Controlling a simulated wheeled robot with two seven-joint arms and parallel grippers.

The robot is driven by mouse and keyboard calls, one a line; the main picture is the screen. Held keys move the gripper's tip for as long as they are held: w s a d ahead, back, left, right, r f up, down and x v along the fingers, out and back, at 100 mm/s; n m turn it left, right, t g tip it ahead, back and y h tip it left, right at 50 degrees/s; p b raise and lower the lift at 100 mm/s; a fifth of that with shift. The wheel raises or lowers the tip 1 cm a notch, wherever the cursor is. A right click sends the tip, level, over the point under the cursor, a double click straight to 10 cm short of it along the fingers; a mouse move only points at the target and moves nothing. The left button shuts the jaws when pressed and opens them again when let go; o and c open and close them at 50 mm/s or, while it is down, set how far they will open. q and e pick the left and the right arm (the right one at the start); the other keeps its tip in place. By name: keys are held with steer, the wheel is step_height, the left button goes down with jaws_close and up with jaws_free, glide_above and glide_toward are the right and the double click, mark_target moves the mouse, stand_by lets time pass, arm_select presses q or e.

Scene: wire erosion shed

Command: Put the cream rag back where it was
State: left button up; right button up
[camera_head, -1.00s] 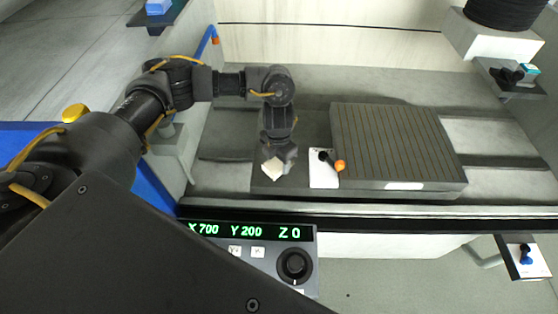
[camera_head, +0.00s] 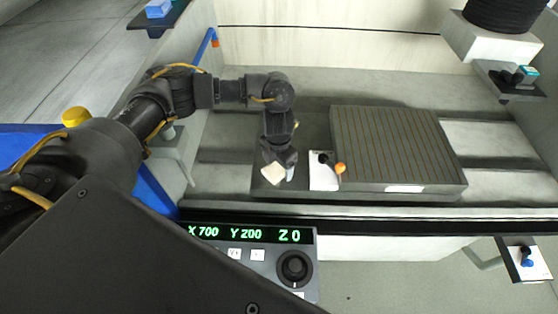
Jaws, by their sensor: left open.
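The cream rag (camera_head: 273,174) is a small pale piece on the dark plate (camera_head: 262,189) left of the grooved block. My left gripper (camera_head: 280,164) comes down from above, right at the rag, and is open. Its fingers partly hide the rag, and I cannot tell whether they touch it. My right gripper is not in view.
A grooved grey block (camera_head: 395,145) stands to the right. Between it and the rag is a white plate (camera_head: 322,183) with an orange-knobbed lever (camera_head: 340,168). A control panel (camera_head: 262,262) is in front. Small shelves (camera_head: 510,88) hang at the right.

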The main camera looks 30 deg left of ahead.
mark_target(278, 166)
arm_select(q)
step_height(278, 166, up, 12)
steer(key=b, duration=0.1)
steer(key=shift+r, duration=0.15)
steer(key=shift+r, duration=0.1)
stand_by(0.5)
